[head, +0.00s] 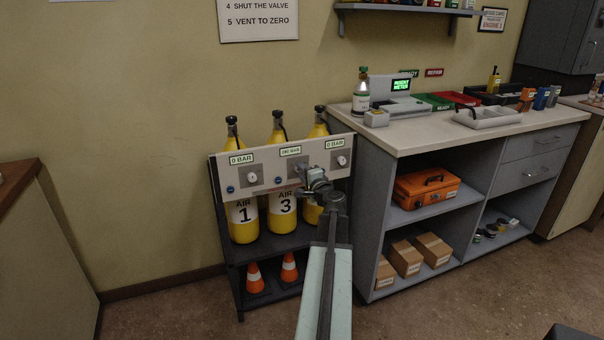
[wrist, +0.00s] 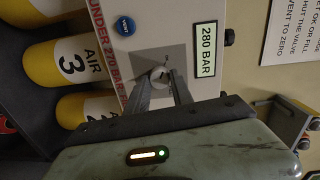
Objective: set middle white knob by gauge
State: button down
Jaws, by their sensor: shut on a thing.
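The middle white knob (wrist: 160,75) is on a grey square plate on the light panel (head: 216,172), above the yellow cylinder marked AIR 3 (head: 284,205). My gripper (head: 306,173) reaches the panel at this knob and hides most of it in the head view. In the wrist view my gripper (wrist: 160,88) has a finger on each side of the knob and is shut on it. The middle gauge (wrist: 205,50) reads 280 BAR in the wrist view; the same gauge (head: 290,151) is too small to read surely in the head view.
The left gauge (head: 241,158) and right gauge (head: 335,143) read 0 BAR, each with its own knob. A blue button (wrist: 124,26) and red UNDER 270 BAR lettering are near the middle knob.

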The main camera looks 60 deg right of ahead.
jog(key=c, duration=1.1)
grip_release()
jog(key=shift+w, duration=0.1)
jog(key=v, duration=0.7)
jog(key=shift+s+a, duration=0.2)
jog(key=shift+s, duration=0.15)
